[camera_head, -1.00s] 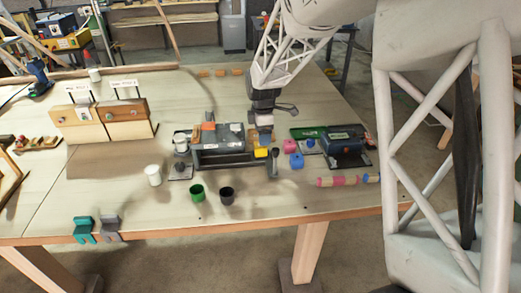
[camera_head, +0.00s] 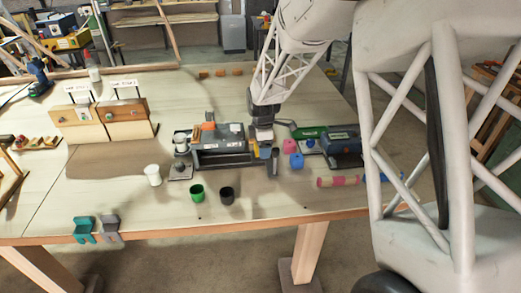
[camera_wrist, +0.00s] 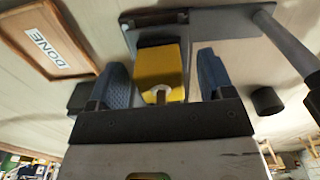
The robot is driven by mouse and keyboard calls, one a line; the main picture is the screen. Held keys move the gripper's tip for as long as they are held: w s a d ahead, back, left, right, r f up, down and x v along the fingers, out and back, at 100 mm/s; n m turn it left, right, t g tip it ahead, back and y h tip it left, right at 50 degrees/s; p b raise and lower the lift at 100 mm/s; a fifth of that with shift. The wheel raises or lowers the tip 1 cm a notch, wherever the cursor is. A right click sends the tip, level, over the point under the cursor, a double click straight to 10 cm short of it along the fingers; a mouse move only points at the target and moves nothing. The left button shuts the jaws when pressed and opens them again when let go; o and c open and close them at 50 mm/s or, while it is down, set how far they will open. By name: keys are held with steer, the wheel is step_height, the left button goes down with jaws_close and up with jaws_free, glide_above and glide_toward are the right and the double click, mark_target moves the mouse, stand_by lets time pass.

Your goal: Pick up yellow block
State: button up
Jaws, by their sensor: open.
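The yellow block (camera_wrist: 160,73) shows in the wrist view between the two blue finger pads of my gripper (camera_wrist: 163,78). The gripper is open, with a gap visible on both sides of the block. The block sits next to a dark grey stand or vise-like part (camera_wrist: 205,24). In the head view my gripper (camera_head: 263,140) is at the right end of the grey machine (camera_head: 220,143), and the yellow block is mostly hidden there.
A pink block (camera_head: 289,146) and a blue block (camera_head: 296,161) lie to the right of the gripper. A green cup (camera_head: 197,192) and a black cup (camera_head: 227,195) stand in front. A tray marked DONE (camera_wrist: 48,40) shows in the wrist view.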

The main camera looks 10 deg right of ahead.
steer(key=shift+f, duration=0.2)
stand_by(0.4)
steer(key=c, duration=1)
steer(key=shift+r, duration=0.1)
steer(key=shift+r, duration=4.95)
